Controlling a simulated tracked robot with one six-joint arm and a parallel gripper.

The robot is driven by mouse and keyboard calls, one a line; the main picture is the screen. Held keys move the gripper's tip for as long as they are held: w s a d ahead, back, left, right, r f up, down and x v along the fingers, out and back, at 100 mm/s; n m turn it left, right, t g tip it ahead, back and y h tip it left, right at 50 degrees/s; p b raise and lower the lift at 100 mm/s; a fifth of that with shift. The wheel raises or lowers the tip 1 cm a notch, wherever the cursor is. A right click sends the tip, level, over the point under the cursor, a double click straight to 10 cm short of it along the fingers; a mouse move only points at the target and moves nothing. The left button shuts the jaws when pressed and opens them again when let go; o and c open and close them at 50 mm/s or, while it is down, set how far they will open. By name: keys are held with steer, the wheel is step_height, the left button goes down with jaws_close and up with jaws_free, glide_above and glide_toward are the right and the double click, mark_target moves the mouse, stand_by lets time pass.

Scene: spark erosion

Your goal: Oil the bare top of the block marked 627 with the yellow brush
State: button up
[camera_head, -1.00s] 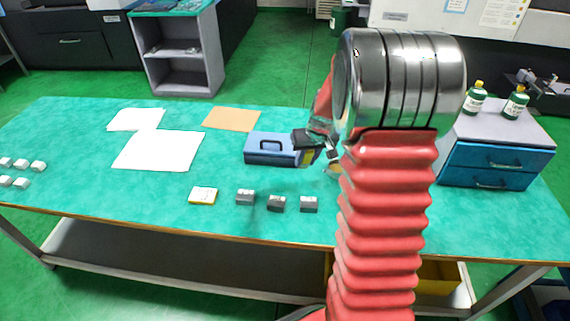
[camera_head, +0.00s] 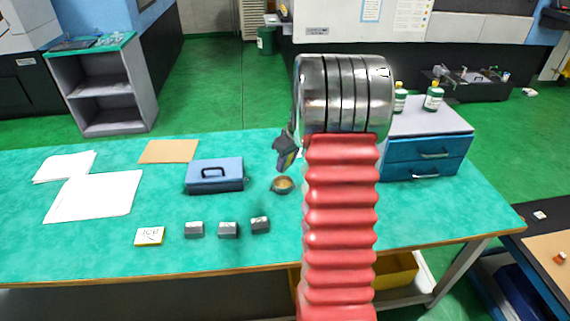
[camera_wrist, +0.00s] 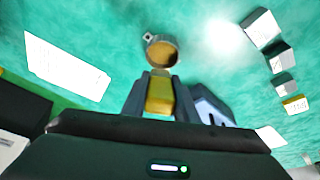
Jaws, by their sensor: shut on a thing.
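My gripper (camera_head: 284,155) is above the table, behind and just above a small round cup (camera_head: 283,185). It is shut on the yellow brush (camera_wrist: 160,95), which points towards the cup in the wrist view (camera_wrist: 163,51). The cup holds amber liquid; the brush seems apart from it. Three grey blocks stand in a row near the front: left (camera_head: 194,230), middle (camera_head: 228,231) and right (camera_head: 260,225). Their pale markings are too small to read, so I cannot tell which is 627. The brush tip is unclear.
A blue box with a handle (camera_head: 214,176) stands left of the cup. A yellow-edged white piece (camera_head: 150,236) lies left of the blocks. White papers (camera_head: 92,197) and a brown sheet (camera_head: 168,151) lie further left. A blue drawer cabinet (camera_head: 428,156) with green bottles stands right.

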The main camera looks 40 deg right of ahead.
steer(key=shift+f, duration=0.15)
steer(key=shift+f, duration=2.85)
steer(key=shift+f, duration=0.6)
stand_by(2.1)
steer(key=shift+r, duration=3.6)
